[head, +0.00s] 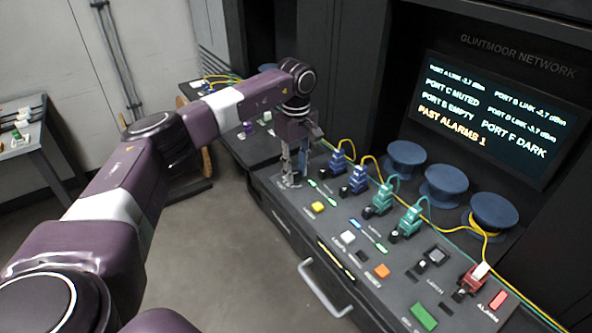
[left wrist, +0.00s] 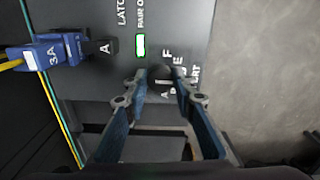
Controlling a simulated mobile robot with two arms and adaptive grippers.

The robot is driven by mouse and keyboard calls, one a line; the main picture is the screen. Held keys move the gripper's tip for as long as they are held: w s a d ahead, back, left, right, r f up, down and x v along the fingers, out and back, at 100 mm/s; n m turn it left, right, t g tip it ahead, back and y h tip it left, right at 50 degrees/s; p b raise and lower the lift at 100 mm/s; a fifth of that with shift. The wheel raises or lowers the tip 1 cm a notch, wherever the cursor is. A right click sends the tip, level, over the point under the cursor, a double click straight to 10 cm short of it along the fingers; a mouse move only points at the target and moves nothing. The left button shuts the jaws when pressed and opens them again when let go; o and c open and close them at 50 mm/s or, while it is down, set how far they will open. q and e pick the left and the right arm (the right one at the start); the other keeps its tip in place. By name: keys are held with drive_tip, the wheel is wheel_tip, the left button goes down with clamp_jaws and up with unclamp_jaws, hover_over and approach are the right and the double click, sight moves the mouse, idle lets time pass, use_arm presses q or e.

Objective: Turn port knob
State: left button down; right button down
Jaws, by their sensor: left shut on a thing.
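The port knob (left wrist: 160,72) is a dark, blurred shape between my left fingertips in the left wrist view. Letters, among them A, E and F, are printed beside it; part of the lettering is hidden. My left gripper (head: 291,180) points down at the near left end of the console in the head view, where it hides the knob. In the left wrist view its blue-grey fingers (left wrist: 160,84) are closed on the knob's two sides. Which letter the knob points to cannot be told. My right gripper is not in view.
Blue plug 3A (left wrist: 52,56) stands beside latch A (left wrist: 101,47) and a lit green light (left wrist: 140,45). More blue and teal plugs, buttons and a red plug (head: 474,277) line the console. Blue spools (head: 445,184) stand behind. A screen (head: 492,118) lists port states.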

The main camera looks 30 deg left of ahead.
sight(295, 173)
use_arm(q)
drive_tip(key=shift+w+r+m, duration=0.1)
drive_tip(key=shift+r+m, duration=0.05)
drive_tip(key=shift+m, duration=0.95)
drive_tip(key=c, duration=1.6)
unclamp_jaws()
wheel_tip(295, 173, up, 12)
